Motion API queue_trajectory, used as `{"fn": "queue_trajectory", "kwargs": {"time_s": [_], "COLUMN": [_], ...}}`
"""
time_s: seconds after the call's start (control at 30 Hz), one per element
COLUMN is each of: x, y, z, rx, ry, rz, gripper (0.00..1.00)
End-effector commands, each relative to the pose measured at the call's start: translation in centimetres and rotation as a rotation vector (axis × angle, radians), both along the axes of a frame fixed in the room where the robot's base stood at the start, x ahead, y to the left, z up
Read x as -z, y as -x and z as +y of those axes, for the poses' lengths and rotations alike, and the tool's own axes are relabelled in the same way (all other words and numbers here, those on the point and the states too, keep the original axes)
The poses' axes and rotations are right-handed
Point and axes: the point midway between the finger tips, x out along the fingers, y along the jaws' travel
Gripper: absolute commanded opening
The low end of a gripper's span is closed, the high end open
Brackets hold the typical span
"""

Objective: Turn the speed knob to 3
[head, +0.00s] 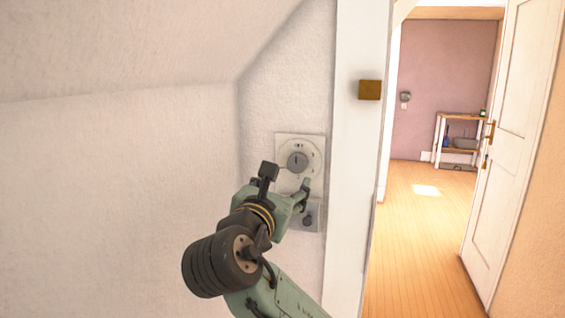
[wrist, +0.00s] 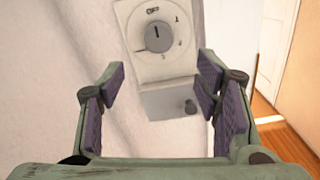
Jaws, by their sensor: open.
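The speed knob (head: 297,162) is a round grey dial on a white square plate (head: 314,147) fixed to the wall. In the wrist view the knob (wrist: 158,37) has a dark pointer line that points up toward the "OFF" mark. Other marks run around the right side of the plate (wrist: 135,15), some too small to read surely. My gripper (wrist: 160,85) is open and empty, its purple-padded fingers apart below the knob in that view. In the head view my gripper (head: 290,190) is just below the knob. No contact with the knob shows.
A grey box (wrist: 165,103) with a small dark knob (wrist: 191,107) sits under the plate. A white door frame (head: 358,200) stands close on the right, with a brown block (head: 370,90) on it. An open white door (head: 510,130) and wood floor (head: 420,240) lie beyond.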

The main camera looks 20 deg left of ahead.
Motion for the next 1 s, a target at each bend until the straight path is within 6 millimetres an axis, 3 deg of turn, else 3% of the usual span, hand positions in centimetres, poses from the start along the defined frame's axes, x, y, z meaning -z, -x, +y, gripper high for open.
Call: {"fn": "queue_trajectory", "kwargs": {"time_s": [0.23, 0.7, 1.0], "x": [-0.1, -0.1, 0.0], "y": [-1.5, -9.6, -10.8], "z": [0.0, 0.0, 0.0], "rx": [0.005, 0.004, 0.001], "ry": [0.018, 0.016, 0.015], "rz": [0.002, 0.002, -0.002], "gripper": [0.58, 0.58, 0.58]}}
